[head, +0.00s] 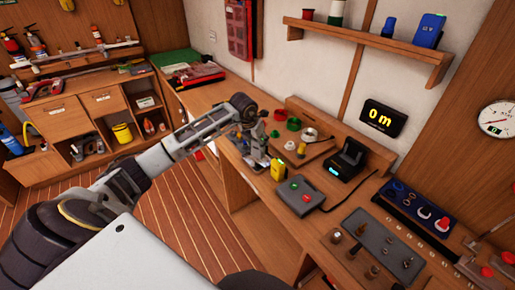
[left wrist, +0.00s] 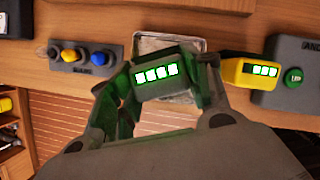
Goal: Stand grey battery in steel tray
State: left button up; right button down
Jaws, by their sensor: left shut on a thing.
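My left gripper (head: 257,152) is over the front edge of the workbench in the head view. In the left wrist view, its fingers are shut on the grey battery (left wrist: 157,78), one on each side. The battery's end faces the camera and shows a row of lit white segments. The steel tray (left wrist: 168,43) shows behind and around the battery, its near part hidden by battery and fingers. I cannot tell whether the battery touches the tray floor. In the head view the gripper mostly hides battery and tray. My right gripper is not in view.
A yellow battery (head: 278,169) stands close right of the gripper. A grey box with red and green buttons (head: 299,197) lies beyond it. In the left wrist view, a grey holder with yellow and blue knobs (left wrist: 86,55) is left of the tray. A black charger-like device (head: 344,158) stands behind.

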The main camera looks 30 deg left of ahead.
aim_at(258, 148)
pick_arm(q)
jog(key=shift+f, duration=0.1)
jog(key=shift+f+p, duration=0.4)
jog(key=shift+f, duration=1.3)
jog(key=shift+f, duration=0.15)
jog(key=o, duration=1.2)
